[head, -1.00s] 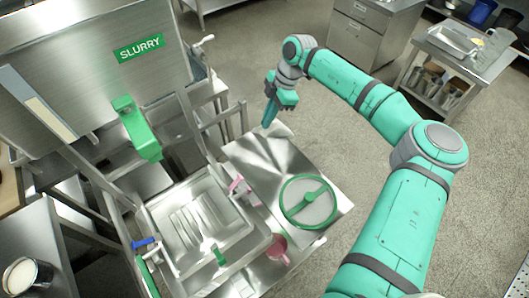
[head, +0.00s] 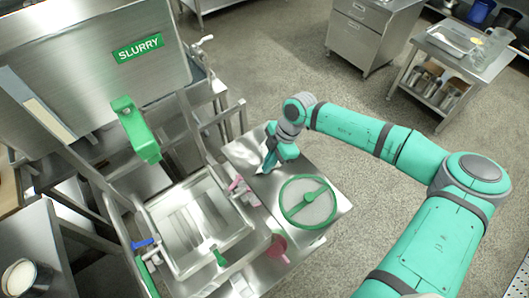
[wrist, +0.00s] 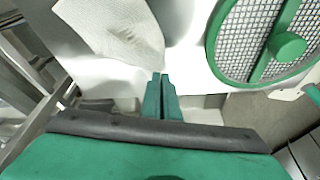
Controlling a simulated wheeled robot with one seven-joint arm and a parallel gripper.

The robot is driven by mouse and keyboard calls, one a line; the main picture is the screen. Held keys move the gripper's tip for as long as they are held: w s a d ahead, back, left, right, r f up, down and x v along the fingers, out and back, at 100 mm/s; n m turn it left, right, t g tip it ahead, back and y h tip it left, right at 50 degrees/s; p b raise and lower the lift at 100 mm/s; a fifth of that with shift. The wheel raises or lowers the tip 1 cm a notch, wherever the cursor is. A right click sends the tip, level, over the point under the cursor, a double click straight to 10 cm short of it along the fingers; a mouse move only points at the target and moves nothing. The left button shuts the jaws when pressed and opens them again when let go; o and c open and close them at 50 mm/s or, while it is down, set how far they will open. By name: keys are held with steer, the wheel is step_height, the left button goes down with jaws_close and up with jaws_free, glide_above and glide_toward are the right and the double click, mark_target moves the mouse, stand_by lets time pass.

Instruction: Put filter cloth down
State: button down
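A pale, creased filter cloth (wrist: 115,28) lies on the steel bench top in the wrist view, beside the green-rimmed mesh disc (wrist: 265,38). In the head view a whitish patch, seemingly the cloth (head: 243,153), shows left of my gripper (head: 269,160). My gripper also shows in the wrist view (wrist: 161,78); its two teal fingers are together, with no cloth visible between them. The cloth's near edge lies just beyond the fingertips in that picture. Whether the tips touch the bench cannot be told.
The mesh disc (head: 307,203) takes up the near part of the bench top. A steel tray with clamps (head: 195,225) is left of it, and a pink funnel-like piece (head: 277,248) is at the front. A green SLURRY panel (head: 138,49) stands behind. Open floor lies right of the bench.

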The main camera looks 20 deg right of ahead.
steer(key=shift+s+f, duration=0.15)
steer(key=shift+s, duration=0.1)
steer(key=c, duration=1.6)
jaws_free()
steer(key=shift+d, duration=0.1)
steer(key=shift+o, duration=0.2)
steer(key=shift+s+r+p, duration=0.2)
steer(key=shift+r+p, duration=0.45)
steer(key=shift+r, duration=0.1)
steer(key=shift+s+a+r, duration=0.15)
steer(key=shift+s+r, duration=0.05)
steer(key=shift+r, duration=0.4)
steer(key=shift+s+a+r, duration=0.15)
steer(key=shift+r, duration=0.4)
step_height(320, 180, up, 6)
steer(key=s, duration=0.3)
steer(key=shift+a, duration=0.4)
